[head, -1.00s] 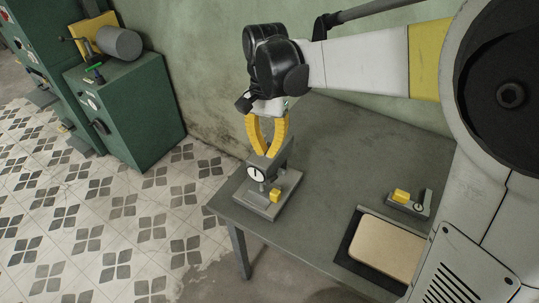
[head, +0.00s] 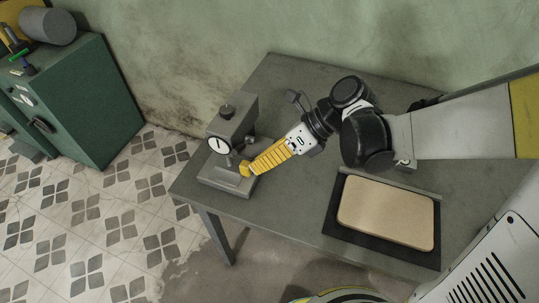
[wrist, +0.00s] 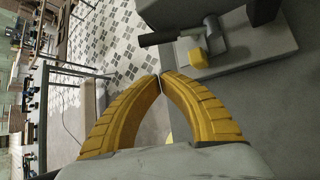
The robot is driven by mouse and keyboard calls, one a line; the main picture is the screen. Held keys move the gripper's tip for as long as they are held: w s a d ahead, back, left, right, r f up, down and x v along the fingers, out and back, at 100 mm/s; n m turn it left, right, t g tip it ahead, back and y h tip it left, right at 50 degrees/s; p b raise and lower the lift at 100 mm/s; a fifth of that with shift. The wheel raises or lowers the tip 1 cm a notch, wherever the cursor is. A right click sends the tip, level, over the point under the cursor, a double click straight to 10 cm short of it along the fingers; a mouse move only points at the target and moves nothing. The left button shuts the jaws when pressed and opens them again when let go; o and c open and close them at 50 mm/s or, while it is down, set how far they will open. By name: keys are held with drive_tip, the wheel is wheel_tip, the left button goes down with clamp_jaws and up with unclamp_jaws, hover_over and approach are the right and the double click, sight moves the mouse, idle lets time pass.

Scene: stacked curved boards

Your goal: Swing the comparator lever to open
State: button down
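The grey comparator (head: 238,120) stands upright near the left end of the table, with a round white dial (head: 219,145) on its front. A yellow block (wrist: 197,57) sits at its base. A dark rod (wrist: 160,38) reaches out beside a grey cylinder above the block in the wrist view; I cannot tell for sure that it is the lever. My gripper (wrist: 160,77) has its yellow fingers brought together at the tips, with nothing seen between them. In the head view it comes in low from the right, its tips close to the block; contact cannot be told.
A tan board (head: 388,212) lies on a black tray (head: 344,240) at the table's right. The grey table (head: 290,205) is clear between tray and comparator. A green cabinet (head: 85,95) stands at the left, and the green wall is behind.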

sight(243, 145)
drive_tip(key=b+x, duration=0.1)
drive_tip(key=x, duration=0.4)
drive_tip(key=shift+w+b, duration=0.15)
drive_tip(key=shift+b, duration=0.25)
drive_tip(key=r, duration=0.1)
drive_tip(key=w+r, duration=0.1)
drive_tip(key=r, duration=0.1)
drive_tip(key=shift+w+r, duration=0.25)
drive_tip(key=shift+w, duration=0.1)
drive_tip(key=shift+w+d+r+p, duration=0.1)
drive_tip(key=shift+w+r+p, duration=0.05)
drive_tip(key=shift+r+p, duration=0.3)
drive_tip(key=shift+w+d+r+p, duration=0.2)
drive_tip(key=shift+w+r+p, duration=0.35)
drive_tip(key=shift+r+p, duration=0.3)
drive_tip(key=shift+w+d+r+p, duration=0.25)
drive_tip(key=shift+w+r+p, duration=0.35)
drive_tip(key=shift+r, duration=0.35)
drive_tip(key=shift+w+r, duration=0.1)
